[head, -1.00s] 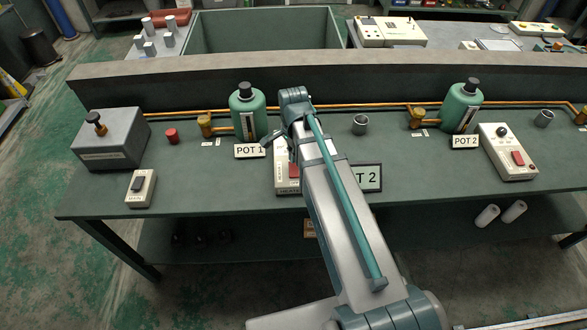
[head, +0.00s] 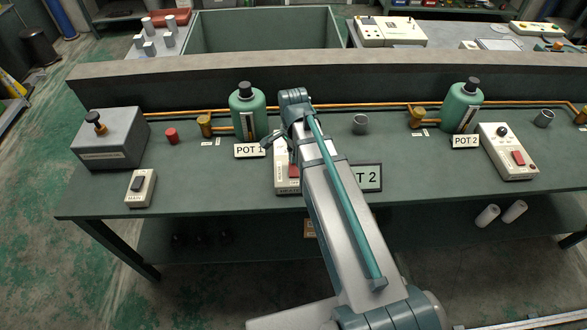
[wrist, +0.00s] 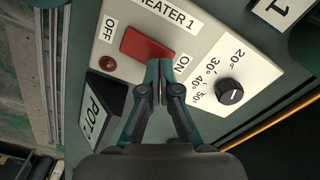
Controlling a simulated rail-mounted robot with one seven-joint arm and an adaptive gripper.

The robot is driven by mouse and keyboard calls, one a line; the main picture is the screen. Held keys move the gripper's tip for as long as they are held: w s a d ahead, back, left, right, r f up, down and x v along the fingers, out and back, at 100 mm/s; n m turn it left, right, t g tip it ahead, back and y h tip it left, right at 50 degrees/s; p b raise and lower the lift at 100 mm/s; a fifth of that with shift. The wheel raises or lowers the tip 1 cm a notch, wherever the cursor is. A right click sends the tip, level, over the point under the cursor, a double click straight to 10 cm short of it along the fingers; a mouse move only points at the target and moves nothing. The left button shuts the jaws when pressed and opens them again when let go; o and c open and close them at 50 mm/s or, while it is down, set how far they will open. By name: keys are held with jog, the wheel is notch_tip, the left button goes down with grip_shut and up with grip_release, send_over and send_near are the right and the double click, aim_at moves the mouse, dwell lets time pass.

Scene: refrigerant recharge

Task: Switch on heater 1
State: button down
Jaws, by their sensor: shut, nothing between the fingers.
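The heater 1 box (wrist: 125,25) is pale, with a red rocker switch (wrist: 142,45) marked OFF at its left end and ON at its right end in the wrist view. In the head view the heater 1 box (head: 283,181) stands in front of POT 1, partly hidden by my arm. My gripper (wrist: 160,70) is shut and empty, its fingertips at the ON end of the switch. I cannot tell whether they touch it, or which way the rocker is tilted. A small dark red lamp (wrist: 108,64) on the box looks unlit.
A black temperature dial (wrist: 230,91) sits right of the switch. Green pot 1 (head: 247,108) stands behind.

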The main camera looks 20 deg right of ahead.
jog(key=shift+f+b, duration=0.45)
jog(key=shift+f, duration=0.55)
dwell(0.4)
jog(key=shift+r, duration=0.1)
jog(key=shift+r+p, duration=2.65)
jog(key=shift+r, duration=0.85)
